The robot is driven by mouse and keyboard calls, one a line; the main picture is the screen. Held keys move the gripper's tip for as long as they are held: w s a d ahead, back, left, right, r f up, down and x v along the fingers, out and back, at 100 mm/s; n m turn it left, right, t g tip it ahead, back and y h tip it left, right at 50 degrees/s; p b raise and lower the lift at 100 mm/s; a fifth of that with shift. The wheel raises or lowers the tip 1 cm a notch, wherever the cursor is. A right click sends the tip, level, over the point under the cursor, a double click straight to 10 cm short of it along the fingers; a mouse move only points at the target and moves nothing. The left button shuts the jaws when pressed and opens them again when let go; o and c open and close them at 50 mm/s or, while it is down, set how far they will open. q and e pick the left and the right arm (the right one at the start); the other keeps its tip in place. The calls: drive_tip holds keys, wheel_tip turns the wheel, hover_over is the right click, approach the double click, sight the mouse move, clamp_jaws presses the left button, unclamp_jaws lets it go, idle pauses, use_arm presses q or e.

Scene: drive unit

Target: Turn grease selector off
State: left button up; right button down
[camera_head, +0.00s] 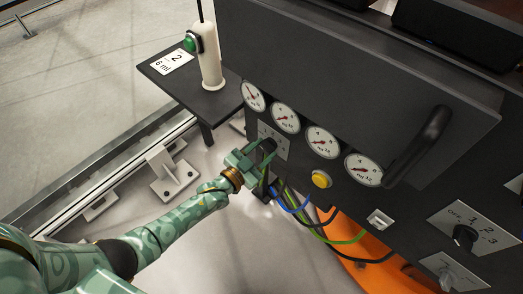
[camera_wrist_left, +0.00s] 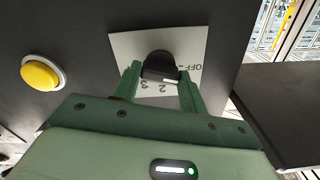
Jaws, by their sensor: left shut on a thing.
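A black selector knob (camera_head: 268,145) sits on a light plate (camera_head: 276,142) on the front of the dark panel, below the gauges. A light mark shows on the knob's lower edge. Its exact setting is hard to tell. My right gripper is not in view.
A yellow button (camera_head: 321,179) and several round gauges (camera_head: 321,142) are near my left gripper. Cables (camera_head: 305,212) hang just below it. Another knob (camera_head: 465,237) with OFF, 1, 2, 3 is at the right. A black handle (camera_head: 420,145) sticks out of the panel.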

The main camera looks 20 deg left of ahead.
sight(264, 149)
use_arm(q)
drive_tip(key=shift+f+n, duration=0.1)
drive_tip(key=shift+n, duration=0.5)
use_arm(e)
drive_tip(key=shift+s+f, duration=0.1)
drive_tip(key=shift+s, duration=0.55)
use_arm(q)
drive_tip(key=o, duration=1)
drive_tip(key=shift+s+a, duration=0.1)
drive_tip(key=shift+s, duration=0.1)
drive_tip(key=shift+r+p+v, duration=0.2)
drive_tip(key=shift+p+v, duration=0.5)
drive_tip(key=shift+v, duration=0.25)
drive_tip(key=shift+p+v, duration=0.5)
drive_tip(key=shift+v, duration=0.7)
drive_tip(key=p+v, duration=0.2)
drive_tip(key=v, duration=0.9)
drive_tip(key=shift+s+a+f+p, duration=0.15)
drive_tip(key=shift+s+p, duration=0.15)
drive_tip(key=shift+p, duration=0.1)
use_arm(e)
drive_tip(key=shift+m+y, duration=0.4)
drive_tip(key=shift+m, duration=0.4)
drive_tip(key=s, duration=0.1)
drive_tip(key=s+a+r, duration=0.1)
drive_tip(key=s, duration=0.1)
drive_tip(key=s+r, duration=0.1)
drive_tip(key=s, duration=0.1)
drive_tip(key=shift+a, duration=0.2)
